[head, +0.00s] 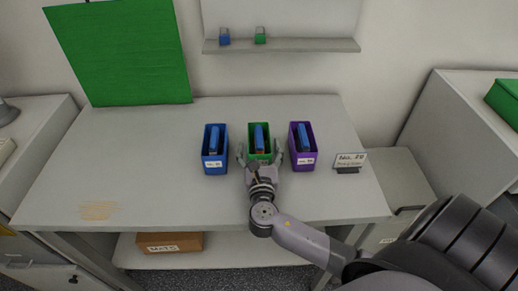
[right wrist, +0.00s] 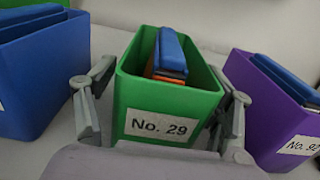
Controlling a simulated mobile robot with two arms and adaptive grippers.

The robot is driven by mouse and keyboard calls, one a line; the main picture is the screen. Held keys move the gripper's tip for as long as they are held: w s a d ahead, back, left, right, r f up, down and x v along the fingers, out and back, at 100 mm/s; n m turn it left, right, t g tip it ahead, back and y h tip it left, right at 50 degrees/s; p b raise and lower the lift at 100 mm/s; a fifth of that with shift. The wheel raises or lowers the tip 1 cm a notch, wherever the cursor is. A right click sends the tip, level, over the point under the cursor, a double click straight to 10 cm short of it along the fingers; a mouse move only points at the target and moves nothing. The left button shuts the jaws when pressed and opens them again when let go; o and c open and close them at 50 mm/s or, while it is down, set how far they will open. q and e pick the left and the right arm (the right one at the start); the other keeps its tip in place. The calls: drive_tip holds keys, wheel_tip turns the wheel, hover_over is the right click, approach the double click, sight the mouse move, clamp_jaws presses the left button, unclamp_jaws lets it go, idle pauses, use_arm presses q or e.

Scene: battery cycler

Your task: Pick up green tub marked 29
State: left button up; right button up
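The green tub (head: 250,132) stands upright on the grey table between two other tubs. In the right wrist view the green tub (right wrist: 130,98) fills the middle, its white label reads No. 29, and a blue item with an orange part sits inside. My right gripper (head: 259,154) is at the near side of this tub. In the right wrist view its fingers (right wrist: 160,105) are spread, one on each side of the tub. I cannot tell whether they touch its walls. The tub's lower front is partly hidden by my gripper. My left gripper is not in view.
A blue tub (head: 215,164) stands close on the left and a purple tub (head: 302,162) close on the right, each holding a blue item. A small sign (head: 349,161) stands at the right. The table (head: 130,150) is mostly clear on the left. A shelf (head: 285,46) hangs behind.

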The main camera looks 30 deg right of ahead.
drive_tip(key=c, duration=1.3)
drive_tip(key=shift+c, duration=0.4)
drive_tip(key=shift+r, duration=0.15)
